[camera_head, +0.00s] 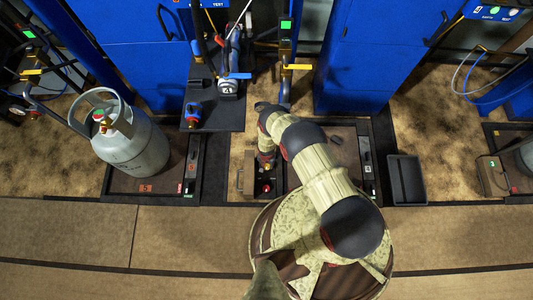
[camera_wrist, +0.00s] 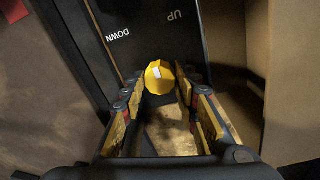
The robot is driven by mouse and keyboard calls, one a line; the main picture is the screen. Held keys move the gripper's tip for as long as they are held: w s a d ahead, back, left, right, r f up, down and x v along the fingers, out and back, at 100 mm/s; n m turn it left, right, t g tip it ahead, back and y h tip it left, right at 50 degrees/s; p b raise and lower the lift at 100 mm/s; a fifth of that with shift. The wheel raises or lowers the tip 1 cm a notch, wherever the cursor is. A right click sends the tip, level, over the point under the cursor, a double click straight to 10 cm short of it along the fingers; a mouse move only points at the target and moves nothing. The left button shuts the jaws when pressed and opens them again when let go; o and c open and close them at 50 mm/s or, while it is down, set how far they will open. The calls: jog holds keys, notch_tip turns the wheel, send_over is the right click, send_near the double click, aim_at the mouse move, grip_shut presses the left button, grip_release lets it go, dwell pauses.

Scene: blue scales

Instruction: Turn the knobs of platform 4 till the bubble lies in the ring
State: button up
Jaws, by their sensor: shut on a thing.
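A yellow faceted knob (camera_wrist: 159,76) shows in the wrist view, in front of a dark panel (camera_wrist: 150,30) marked UP and DOWN. My gripper (camera_wrist: 162,82) is shut on this knob, with one finger at each side of it. A small red spot (camera_head: 266,188) shows just below the gripper. I cannot make out a bubble or ring in either view.
A grey gas cylinder (camera_head: 135,145) stands on another platform at the left. A black tray (camera_head: 407,180) lies right of the platform. Blue cabinets (camera_head: 365,60) stand behind. A tan wall (camera_wrist: 285,80) is close at the right in the wrist view.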

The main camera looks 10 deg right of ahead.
aim_at(267, 166)
jog(key=shift+n, duration=0.3)
jog(key=shift+c, duration=0.4)
jog(key=n, duration=0.4)
jog(key=shift+n, duration=2.6)
jog(key=o, duration=1.1)
jog(key=shift+o, duration=0.3)
jog(key=shift+r, duration=0.15)
notch_tip(267, 166, up, 12)
